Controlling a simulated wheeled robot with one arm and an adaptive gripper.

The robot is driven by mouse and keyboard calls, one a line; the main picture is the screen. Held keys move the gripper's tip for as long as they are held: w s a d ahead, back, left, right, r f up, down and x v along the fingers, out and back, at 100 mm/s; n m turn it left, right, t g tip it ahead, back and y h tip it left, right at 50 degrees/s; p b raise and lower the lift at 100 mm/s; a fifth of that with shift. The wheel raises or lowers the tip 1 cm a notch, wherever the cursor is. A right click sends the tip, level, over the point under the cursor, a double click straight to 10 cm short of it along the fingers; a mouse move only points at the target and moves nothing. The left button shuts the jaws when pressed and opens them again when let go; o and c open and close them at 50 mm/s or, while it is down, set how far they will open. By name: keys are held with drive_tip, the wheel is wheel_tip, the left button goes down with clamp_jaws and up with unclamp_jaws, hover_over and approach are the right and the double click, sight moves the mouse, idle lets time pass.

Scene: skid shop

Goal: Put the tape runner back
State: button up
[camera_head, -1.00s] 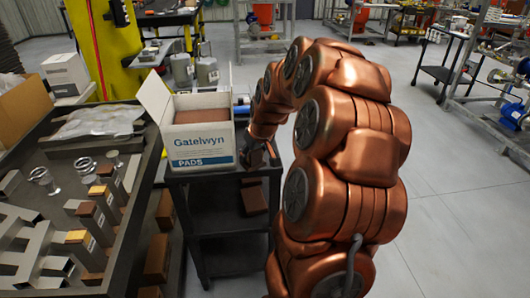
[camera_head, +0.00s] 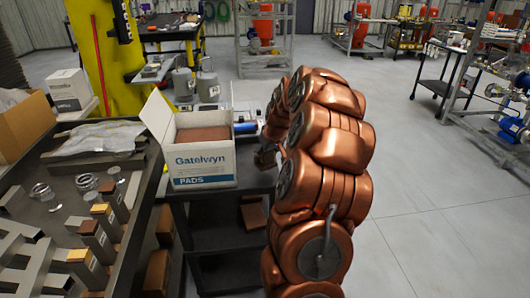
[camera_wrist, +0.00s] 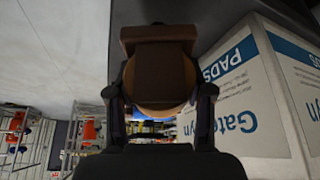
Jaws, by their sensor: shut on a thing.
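My gripper (camera_wrist: 160,98) is shut on a brown, block-like thing with a round tan part, which I take to be the tape runner (camera_wrist: 160,78). It sits between both fingers in the wrist view. In the head view my gripper (camera_head: 266,158) is small and partly hidden by my copper arm, just right of the white Gatelwyn pads box (camera_head: 205,166). The box also shows close on the right in the wrist view (camera_wrist: 250,100). I cannot tell whether the held thing touches the cart top.
The box stands open on a dark cart (camera_head: 222,198), with brown pieces (camera_head: 252,216) on its lower shelf. A blue item (camera_head: 245,127) lies behind the box. A crowded metal bench (camera_head: 130,215) is at the left.

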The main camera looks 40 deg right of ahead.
drive_tip(key=w+d, duration=0.1)
drive_tip(key=w+d+p, duration=0.1)
drive_tip(key=w+d, duration=0.2)
drive_tip(key=w, duration=0.1)
drive_tip(key=shift+d+f+p, duration=0.25)
drive_tip(key=shift+p, duration=0.1)
drive_tip(key=shift+s+f+p, duration=0.1)
drive_tip(key=shift+f+p, duration=0.7)
drive_tip(key=shift+f, duration=1)
drive_tip(key=shift+f+b, duration=0.2)
drive_tip(key=shift+b, duration=0.1)
drive_tip(key=o, duration=1.1)
drive_tip(key=shift+r, duration=0.15)
drive_tip(key=shift+r+p, duration=0.15)
drive_tip(key=shift+p, duration=0.15)
drive_tip(key=b+v, duration=0.3)
drive_tip(key=v, duration=0.9)
